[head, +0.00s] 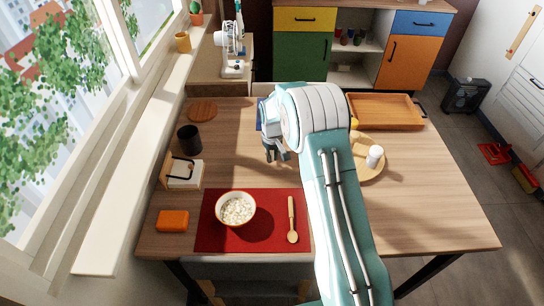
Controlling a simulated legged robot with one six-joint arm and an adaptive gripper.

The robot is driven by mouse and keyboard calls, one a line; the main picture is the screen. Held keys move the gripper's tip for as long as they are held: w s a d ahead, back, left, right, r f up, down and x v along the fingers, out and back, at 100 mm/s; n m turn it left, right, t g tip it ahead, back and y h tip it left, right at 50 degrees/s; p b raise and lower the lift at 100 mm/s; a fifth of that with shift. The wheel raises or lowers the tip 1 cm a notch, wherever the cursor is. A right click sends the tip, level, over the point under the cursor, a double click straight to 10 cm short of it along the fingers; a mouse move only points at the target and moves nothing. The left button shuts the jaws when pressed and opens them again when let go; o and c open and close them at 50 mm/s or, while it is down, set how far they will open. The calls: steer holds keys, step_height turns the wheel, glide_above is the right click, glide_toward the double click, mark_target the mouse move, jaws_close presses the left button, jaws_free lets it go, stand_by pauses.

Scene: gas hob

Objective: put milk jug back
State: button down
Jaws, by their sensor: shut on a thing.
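My gripper (275,152) hangs over the middle of the wooden table, beyond the red placemat, pointing down. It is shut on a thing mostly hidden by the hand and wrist. A blue sliver (259,126) shows at the hand's left side. I take it to be part of the milk jug, but its shape cannot be made out. Whether it touches the table cannot be told.
The red placemat (260,242) holds a white bowl (236,208) and wooden spoon (292,220). A black cup (188,139) and orange block (173,221) stand left. A wooden tray (385,111) and round board with white shaker (374,156) are right. The far-left tabletop has a round coaster (202,111).

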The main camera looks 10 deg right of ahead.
steer(key=c, duration=0.8)
jaws_free()
steer(key=shift+o, duration=0.6)
steer(key=shift+a, duration=0.1)
